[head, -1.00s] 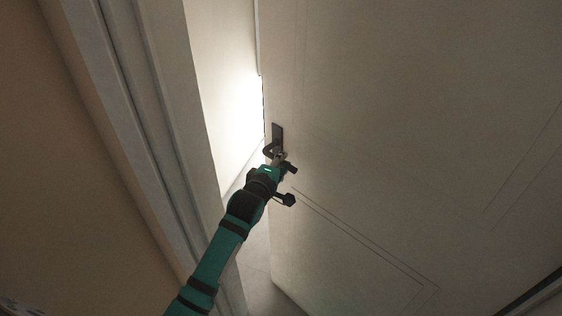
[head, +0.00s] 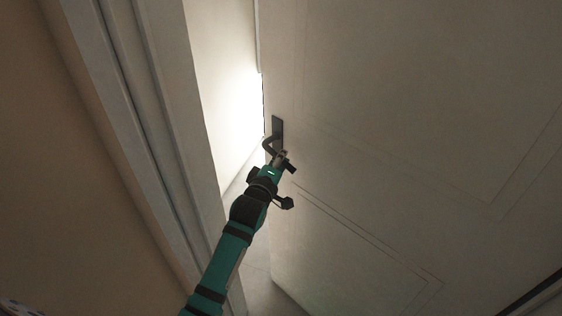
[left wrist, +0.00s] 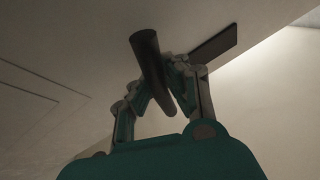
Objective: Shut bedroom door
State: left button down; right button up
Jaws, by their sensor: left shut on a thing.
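The bedroom door (head: 400,140) is a pale panelled door that stands ajar, with a lit gap between its left edge and the frame. Its dark handle (head: 269,143) sits on a dark plate near that edge. My left gripper (head: 281,157) is at the handle, its arm reaching up from the bottom of the head view. In the left wrist view the handle bar (left wrist: 150,62) lies between the fingers of my left gripper (left wrist: 158,85), which are shut on it. The fingertips are partly hidden behind the bar. My right gripper is not in view.
The door frame (head: 165,120) runs down the left, beside a brown wall (head: 60,170). A bright room wall (head: 230,90) shows through the gap. Pale floor (head: 258,262) shows below it.

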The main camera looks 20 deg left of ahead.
pick_arm(q)
jog(key=shift+w+a+f+m+t+b, duration=0.2)
jog(key=shift+f+m+t+b, duration=0.3)
jog(key=shift+m+b, duration=0.45)
jog(key=shift+w+a+f+m+t+b, duration=0.1)
jog(key=shift+a+f+m+t+b, duration=0.25)
jog(key=shift+f+m+b, duration=0.45)
jog(key=shift+r+m, duration=0.2)
jog(key=shift+m, duration=0.05)
jog(key=shift+s+d, duration=0.1)
